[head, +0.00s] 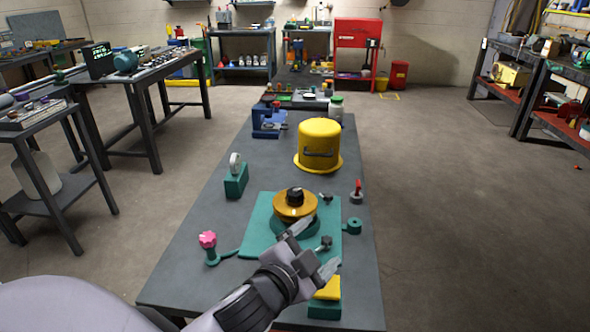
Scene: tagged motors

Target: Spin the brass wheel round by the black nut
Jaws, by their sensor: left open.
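The brass wheel (287,207) lies flat on a green base (262,240) near the middle of the grey table. The black nut (295,197) stands up at the wheel's centre. My left gripper (316,246) is open, just in front of the wheel and to its right, with its fingers spread over the green base. One finger is close to the wheel's front edge; I cannot tell whether it touches. A small dark knob (325,242) shows between the fingers. My right gripper is not in view.
A yellow domed cover (319,145) stands behind the wheel. A pink knob (208,239) is at the left, a green block (236,181) behind it. A small red-topped part (357,190) and a green ring (355,225) are at the right. A yellow-topped block (327,289) is at the front.

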